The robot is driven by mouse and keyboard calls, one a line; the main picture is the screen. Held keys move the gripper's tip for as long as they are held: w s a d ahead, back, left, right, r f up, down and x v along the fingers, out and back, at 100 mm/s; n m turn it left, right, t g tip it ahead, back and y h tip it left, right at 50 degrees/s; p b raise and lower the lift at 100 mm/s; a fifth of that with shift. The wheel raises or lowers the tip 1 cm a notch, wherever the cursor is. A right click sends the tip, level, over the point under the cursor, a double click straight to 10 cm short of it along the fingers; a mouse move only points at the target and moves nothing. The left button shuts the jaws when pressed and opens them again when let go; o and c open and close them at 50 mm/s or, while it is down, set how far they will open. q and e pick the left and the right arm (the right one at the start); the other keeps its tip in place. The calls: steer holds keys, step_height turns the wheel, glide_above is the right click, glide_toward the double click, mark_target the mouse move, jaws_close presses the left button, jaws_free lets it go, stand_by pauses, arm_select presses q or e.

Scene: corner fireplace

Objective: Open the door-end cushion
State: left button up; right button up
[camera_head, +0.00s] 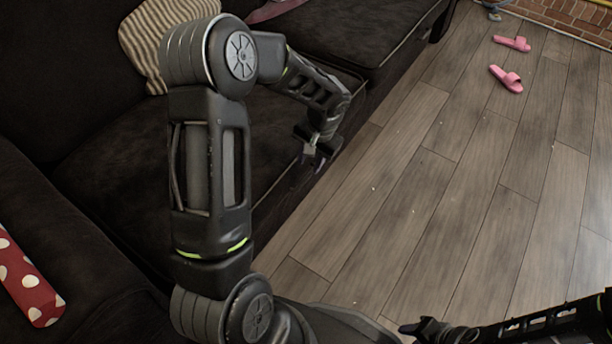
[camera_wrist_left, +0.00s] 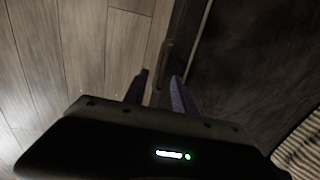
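The dark sofa's near seat cushion (camera_head: 120,165) lies flat behind my left arm, which hides much of it. It also shows as the dark surface at the right in the left wrist view (camera_wrist_left: 255,65). A second seat cushion (camera_head: 350,30) lies farther along the sofa. No door is in view, so I cannot tell which end is the door end. My left gripper (camera_head: 318,158) is at the near cushion's front edge, its fingers (camera_wrist_left: 157,92) apart with nothing visibly held between them. Contact with the cushion is unclear. My right gripper (camera_head: 425,328) is low over the floor, its fingers unclear.
A striped pillow (camera_head: 150,45) leans at the sofa's back. Pink slippers (camera_head: 507,78) lie on the wooden floor (camera_head: 420,190), which is otherwise mostly clear. Brickwork (camera_head: 575,15) is at the far right.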

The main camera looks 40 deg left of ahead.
mark_target(305, 179)
arm_select(q)
steer(key=f, duration=0.2)
steer(key=a+f+b, duration=0.1)
steer(key=f, duration=0.2)
steer(key=f+b, duration=0.1)
steer(key=f, duration=0.1)
steer(key=shift+a+f, duration=0.15)
steer(key=shift+f, duration=0.2)
jaws_close()
stand_by(1.1)
